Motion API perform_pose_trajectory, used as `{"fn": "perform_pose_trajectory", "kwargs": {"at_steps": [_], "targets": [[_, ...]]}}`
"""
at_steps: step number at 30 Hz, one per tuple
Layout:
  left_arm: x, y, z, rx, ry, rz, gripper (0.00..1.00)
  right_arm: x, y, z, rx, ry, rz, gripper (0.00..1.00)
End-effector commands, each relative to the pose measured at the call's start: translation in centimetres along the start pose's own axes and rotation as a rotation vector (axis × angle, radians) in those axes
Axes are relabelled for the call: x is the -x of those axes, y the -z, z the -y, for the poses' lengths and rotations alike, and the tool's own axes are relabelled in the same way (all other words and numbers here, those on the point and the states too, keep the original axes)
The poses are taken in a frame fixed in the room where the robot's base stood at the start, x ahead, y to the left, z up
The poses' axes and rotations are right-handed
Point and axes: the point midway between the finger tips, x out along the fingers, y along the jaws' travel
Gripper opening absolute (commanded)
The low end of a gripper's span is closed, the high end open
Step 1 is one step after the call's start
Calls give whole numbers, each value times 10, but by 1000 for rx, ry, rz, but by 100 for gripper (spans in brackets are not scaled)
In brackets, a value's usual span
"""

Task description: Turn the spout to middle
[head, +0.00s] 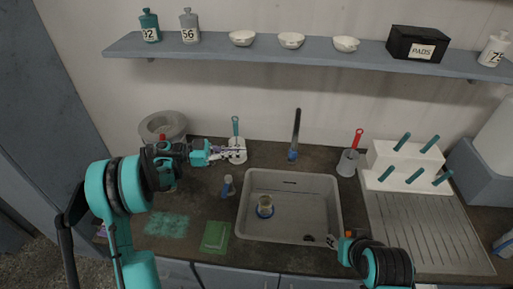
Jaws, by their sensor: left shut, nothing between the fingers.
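The spout (296,132) is a dark tube behind the sink (338,215), right of the sink's middle line at the back counter, with a blue end (292,155) low down toward the basin. My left gripper (241,149) is shut and empty. It points right, left of the spout and clear of it, in front of a white holder with a teal-handled brush (235,126). My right gripper (331,241) is at the sink's front right corner; its fingers are too small to read.
A beaker-like cup (265,206) stands in the sink. A small blue-topped bottle (227,186) and a green sponge (215,237) are on the left counter. A red-handled brush in a holder (347,163) and a white peg rack (403,167) stand right of the spout.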

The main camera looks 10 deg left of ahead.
Motion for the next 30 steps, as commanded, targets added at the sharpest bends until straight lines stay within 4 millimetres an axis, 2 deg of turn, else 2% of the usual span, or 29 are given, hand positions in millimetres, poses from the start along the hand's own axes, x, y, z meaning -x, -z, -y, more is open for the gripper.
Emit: {"fn": "perform_pose_trajectory", "kwargs": {"at_steps": [4, 7, 21, 25, 30], "targets": [[-8, -2, -2, 0, -29, 0, 0, -2, -1, 0, 0, 0, 0, 40], [-22, -3, -3, 0, -28, 0, 0, -5, -4, 0, 0, 0, 0, 40], [-116, -4, -5, 0, -25, 0, 0, -26, -19, 0, 0, 0, 0, 40], [-131, -3, -5, 0, -24, 0, 0, -30, -21, 0, 0, 0, 0, 40], [-139, -2, -5, 0, -22, 0, 0, -31, -22, 0, 0, 0, 0, 40]]}}
